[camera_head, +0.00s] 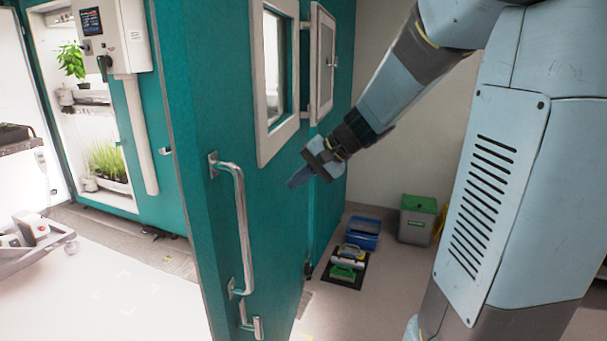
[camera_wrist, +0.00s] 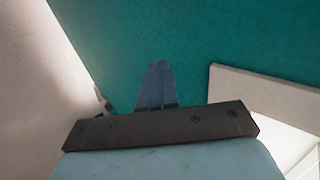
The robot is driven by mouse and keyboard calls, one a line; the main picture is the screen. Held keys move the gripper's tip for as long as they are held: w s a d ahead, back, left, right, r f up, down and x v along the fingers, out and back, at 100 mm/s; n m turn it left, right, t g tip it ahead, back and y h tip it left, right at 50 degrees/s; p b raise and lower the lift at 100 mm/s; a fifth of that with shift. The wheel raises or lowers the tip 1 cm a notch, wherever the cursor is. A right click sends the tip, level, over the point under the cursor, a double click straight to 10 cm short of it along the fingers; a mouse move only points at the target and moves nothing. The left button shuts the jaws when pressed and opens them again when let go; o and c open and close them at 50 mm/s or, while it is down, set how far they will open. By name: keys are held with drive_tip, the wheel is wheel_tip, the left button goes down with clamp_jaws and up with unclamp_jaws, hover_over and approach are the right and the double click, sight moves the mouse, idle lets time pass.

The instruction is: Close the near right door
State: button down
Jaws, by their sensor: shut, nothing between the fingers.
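The teal door (camera_head: 205,110) stands open in the head view, with its outer face toward my arm. It has a white-framed window (camera_head: 272,75), a long vertical metal handle (camera_head: 240,230) and a small latch (camera_head: 251,322) below it. My gripper (camera_head: 299,179) is shut and empty, close to the door face, right of the handle and below the window. In the wrist view my gripper (camera_wrist: 157,80) points at the teal door surface (camera_wrist: 215,35), with the window frame (camera_wrist: 265,95) to the right. I cannot tell whether the fingertips touch the door.
Left of the door, a lit chamber holds plants (camera_head: 107,162) on shelves. A control box (camera_head: 108,35) hangs above. A cart (camera_head: 35,235) stands at far left. Behind the arm are a blue crate (camera_head: 361,238) and a green-lidded bin (camera_head: 417,220). Floor at lower left is clear.

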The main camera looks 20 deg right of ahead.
sight(255, 198)
drive_tip(key=w+a+f, duration=0.1)
drive_tip(key=a, duration=0.1)
drive_tip(key=w+a+f, duration=0.1)
drive_tip(key=a, duration=0.1)
drive_tip(key=w+a+f, duration=0.1)
drive_tip(key=a, duration=0.1)
drive_tip(key=shift+f, duration=0.3)
drive_tip(key=shift+w+a, duration=0.35)
drive_tip(key=shift+a, duration=0.1)
drive_tip(key=shift+a, duration=0.1)
